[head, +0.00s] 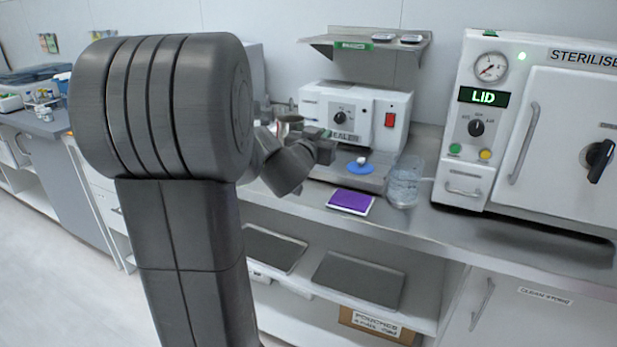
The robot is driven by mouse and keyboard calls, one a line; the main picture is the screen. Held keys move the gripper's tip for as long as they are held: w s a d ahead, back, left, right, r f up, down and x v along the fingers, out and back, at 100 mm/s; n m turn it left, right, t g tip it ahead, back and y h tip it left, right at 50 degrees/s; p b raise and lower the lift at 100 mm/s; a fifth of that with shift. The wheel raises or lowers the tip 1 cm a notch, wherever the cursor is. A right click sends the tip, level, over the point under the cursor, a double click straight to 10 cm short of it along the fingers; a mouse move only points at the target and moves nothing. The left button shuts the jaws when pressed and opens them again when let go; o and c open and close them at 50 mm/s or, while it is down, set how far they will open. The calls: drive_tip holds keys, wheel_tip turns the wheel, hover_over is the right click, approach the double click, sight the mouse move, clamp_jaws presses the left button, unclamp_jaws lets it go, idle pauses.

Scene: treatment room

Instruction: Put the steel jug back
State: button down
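A small steel vessel (289,121), which looks like the steel jug, shows behind my wrist, near the left side of the white sealer unit. Only its upper part shows; my arm hides the rest, so I cannot tell whether it stands on something or is held. My gripper (325,147) is in front of the sealer unit, just right of and below the vessel. Its fingers are small and partly hidden, and I cannot tell whether they are open or shut, or touch the vessel.
The white sealer unit (368,107) stands on the steel counter (420,226). A blue disc (361,168), a purple pad (350,201) and a clear beaker (405,183) are in front of it. The steriliser (545,75) stands right. A wall shelf (385,36) hangs above; trays lie below.

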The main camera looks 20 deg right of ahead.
wheel_tip(320, 180, down, 8)
drive_tip(key=b, duration=0.3)
drive_tip(key=shift+a+f, duration=0.1)
drive_tip(key=shift+f, duration=0.1)
drive_tip(key=shift+f, duration=0.15)
drive_tip(key=c, duration=1.6)
unclamp_jaws()
drive_tip(key=shift+s+a+r, duration=0.15)
drive_tip(key=shift+r, duration=0.05)
drive_tip(key=p+v, duration=0.1)
drive_tip(key=v, duration=1)
drive_tip(key=shift+s+a, duration=0.2)
